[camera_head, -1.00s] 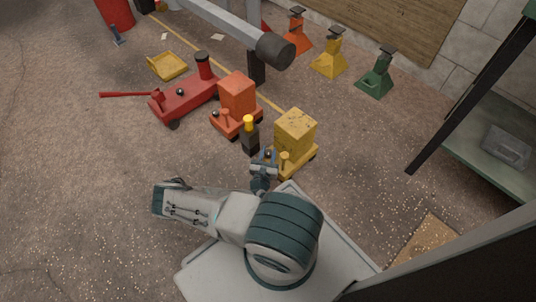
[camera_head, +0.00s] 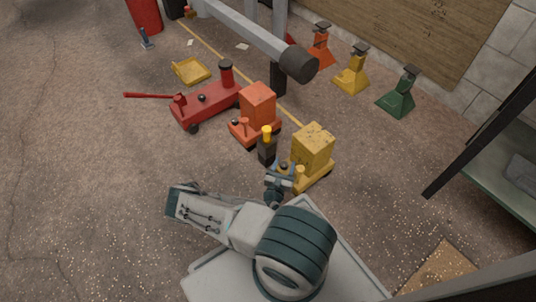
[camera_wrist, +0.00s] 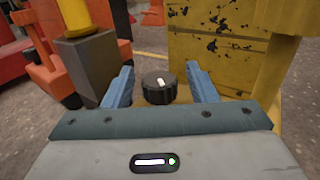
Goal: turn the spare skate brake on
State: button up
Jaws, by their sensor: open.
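A yellow skate with a worn, chipped block (camera_head: 313,148) stands on the floor right of my gripper. In the wrist view its yellow block (camera_wrist: 215,60) fills the upper right. A round black knob (camera_wrist: 159,88) with a white pointer mark sits low on the yellow skate. My gripper (camera_wrist: 160,70) is open, its blue fingers on either side of the knob with gaps visible. In the head view my gripper (camera_head: 280,172) hides the knob. An orange skate (camera_head: 258,105) stands just behind. I cannot tell which skate is the spare.
A dark post with a yellow top (camera_head: 266,145) stands close left of my gripper; it also shows in the wrist view (camera_wrist: 90,65). A red jack (camera_head: 205,103) with a long handle lies further left. Axle stands line the wall. The floor at left is clear.

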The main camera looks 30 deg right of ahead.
jog(key=shift+w+a+r, duration=0.1)
jog(key=m+g+h+p, duration=0.1)
jog(key=m+g, duration=0.1)
jog(key=shift+g+h+p, duration=0.3)
jog(key=m+g+h, duration=0.1)
jog(key=m+g, duration=0.1)
jog(key=g, duration=0.1)
jog(key=m+g+b, duration=0.1)
jog(key=g, duration=0.1)
jog(key=m+g+h+b, duration=0.1)
jog(key=shift+f+m+g, duration=0.4)
jog(key=m+g+b, duration=0.2)
jog(key=g+b, duration=0.1)
jog(key=g, duration=0.1)
jog(key=shift+w, duration=0.1)
jog(key=w+a+p, duration=0.2)
jog(key=a+p, duration=0.2)
jog(key=a, duration=0.9)
jog(key=w+a+r+m+g+y+p, duration=0.1)
jog(key=w+a+r+m+y+p, duration=0.1)
jog(key=r, duration=1)
jog(key=w+a+r+m+g+y+p, duration=0.1)
jog(key=r+m+p, duration=0.4)
jog(key=r, duration=0.8)
jog(key=a+g+y+p, duration=0.1)
jog(key=y+p, duration=0.1)
jog(key=shift+w+a+y, duration=0.3)
jog(key=shift+w+y, duration=0.05)
jog(key=shift+y, duration=0.05)
